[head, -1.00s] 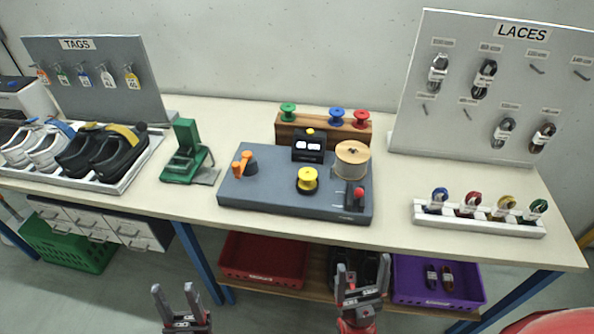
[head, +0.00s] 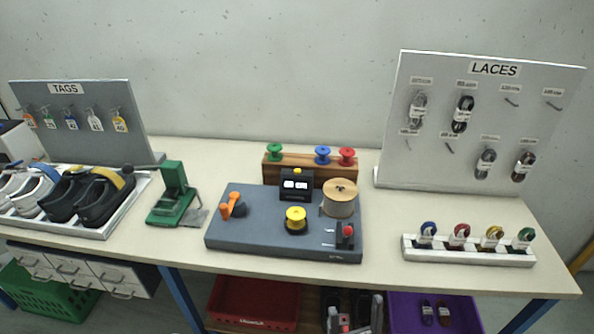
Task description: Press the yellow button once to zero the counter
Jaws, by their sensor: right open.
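The yellow button (head: 297,171) sits on top of a small black counter box (head: 296,190) with a white two-part display. The digits are too small to read. The counter stands at the back of the grey machine base (head: 260,235) on the table. My right gripper (head: 355,303) is at the bottom edge of the head view, open and empty, in front of the table and well short of the counter. My left gripper is out of view.
A yellow spool (head: 296,218) stands in front of the counter, and a wooden reel (head: 340,196) to its right. An orange-handled part (head: 230,205) is at left, a red-topped lever (head: 347,234) at front right. A spool rack (head: 275,172) stands behind.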

